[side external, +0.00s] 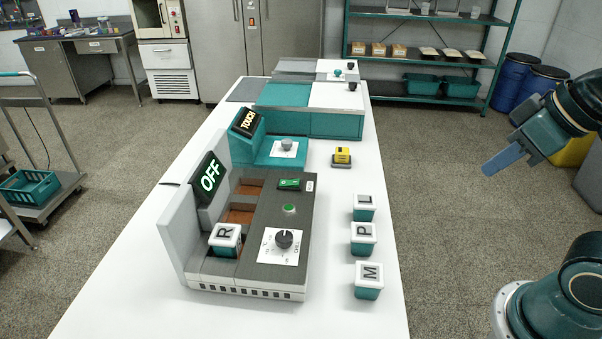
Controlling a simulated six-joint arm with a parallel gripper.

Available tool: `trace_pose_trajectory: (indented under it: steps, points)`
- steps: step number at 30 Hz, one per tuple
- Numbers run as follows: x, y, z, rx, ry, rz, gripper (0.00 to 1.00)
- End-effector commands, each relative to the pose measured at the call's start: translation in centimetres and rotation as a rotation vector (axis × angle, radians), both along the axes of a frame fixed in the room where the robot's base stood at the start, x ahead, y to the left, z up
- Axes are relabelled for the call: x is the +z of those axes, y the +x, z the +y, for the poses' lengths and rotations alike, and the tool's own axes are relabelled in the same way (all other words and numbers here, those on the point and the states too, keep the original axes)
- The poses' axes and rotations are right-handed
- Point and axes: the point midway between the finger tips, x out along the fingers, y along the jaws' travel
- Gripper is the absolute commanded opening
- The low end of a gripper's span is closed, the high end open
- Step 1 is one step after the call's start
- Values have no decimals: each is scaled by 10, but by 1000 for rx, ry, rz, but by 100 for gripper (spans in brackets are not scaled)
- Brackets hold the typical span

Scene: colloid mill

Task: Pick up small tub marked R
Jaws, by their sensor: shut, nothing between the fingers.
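The small tub marked R (225,240) has a white lid with a black letter and a teal body. It sits upright in the front compartment of the grey machine (262,257), whose sign reads OFF; its lower part is hidden. My gripper (488,170) is at the right, in the air beyond the table's right edge, far from the tub. Its blue fingers are together with nothing between them.
Tubs marked L (364,208), P (363,239) and M (369,281) stand along the table's right side. A yellow switch box (342,156) and a teal machine (270,148) with a TOUCH sign stand farther back. The white table (335,300) is clear at the front.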

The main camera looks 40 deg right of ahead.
Motion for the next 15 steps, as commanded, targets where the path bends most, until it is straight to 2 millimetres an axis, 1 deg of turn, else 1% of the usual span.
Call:
trace_pose_trajectory:
  steps: [10, 11, 15]
  points:
    - [0, 0, 0, 0, 0, 0, 0]
    - [0, 0, 0, 0, 0, 0, 4]
    - [0, 0, 0, 0, 0, 0, 31]
